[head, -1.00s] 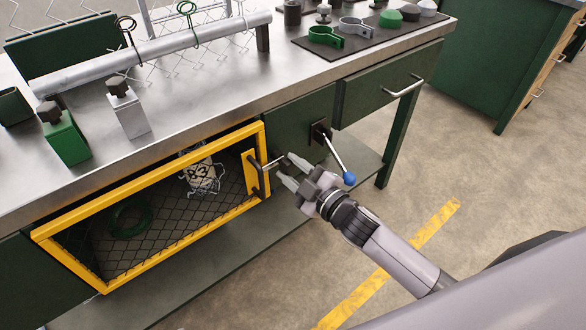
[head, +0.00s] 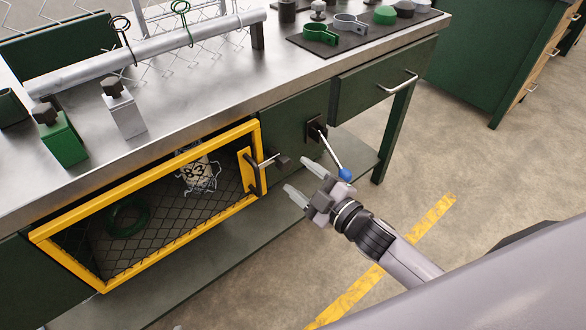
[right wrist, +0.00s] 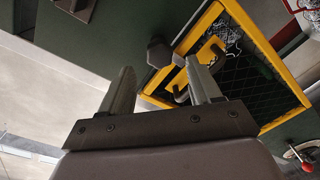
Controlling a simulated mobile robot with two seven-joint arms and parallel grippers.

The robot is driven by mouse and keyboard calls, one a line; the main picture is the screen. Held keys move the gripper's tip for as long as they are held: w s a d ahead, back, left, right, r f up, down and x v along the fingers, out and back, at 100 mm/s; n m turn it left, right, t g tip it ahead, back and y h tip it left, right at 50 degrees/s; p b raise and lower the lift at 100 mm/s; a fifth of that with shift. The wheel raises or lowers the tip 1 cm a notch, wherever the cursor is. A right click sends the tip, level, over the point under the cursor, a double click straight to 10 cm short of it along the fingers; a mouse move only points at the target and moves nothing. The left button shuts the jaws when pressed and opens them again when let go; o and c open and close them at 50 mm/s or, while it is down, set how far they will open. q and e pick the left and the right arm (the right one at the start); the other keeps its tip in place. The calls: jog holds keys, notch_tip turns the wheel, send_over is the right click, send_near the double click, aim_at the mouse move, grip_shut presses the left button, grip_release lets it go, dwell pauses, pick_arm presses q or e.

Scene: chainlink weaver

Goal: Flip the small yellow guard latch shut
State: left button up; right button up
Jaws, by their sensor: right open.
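The yellow-framed mesh guard (head: 150,195) is closed over an opening in the front of the green bench. At its right edge, beside a dark pull handle (head: 252,175), a latch (head: 270,161) with a metal bar and dark knob points right, towards the green panel. In the right wrist view the dark knob (right wrist: 159,54) shows just beyond my fingertips. My right gripper (head: 301,177) is open and empty, to the right of and slightly below the knob, apart from it in the head view. My left gripper is not in view.
A lever with a blue ball (head: 345,174) sticks out from the panel right of the guard, close to my right gripper. A drawer handle (head: 398,84) is further right. The bench top (head: 190,100) holds clamps and a pipe. Open floor lies at right.

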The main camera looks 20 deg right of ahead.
jog(key=shift+v, duration=1.35)
jog(key=s+f+m+g+h, duration=0.2)
jog(key=s+f+m+g, duration=0.1)
jog(key=s+f+m, duration=0.4)
jog(key=s+f+m+g+h, duration=0.2)
jog(key=s+f+m+g, duration=0.15)
jog(key=s, duration=0.45)
notch_tip(320, 180, up, 12)
jog(key=s+d+p, duration=0.1)
jog(key=p, duration=1.4)
jog(key=shift+s+d+f+m, duration=0.25)
jog(key=shift+s+d+m, duration=0.05)
jog(key=shift+m, duration=0.05)
jog(key=shift+t, duration=0.25)
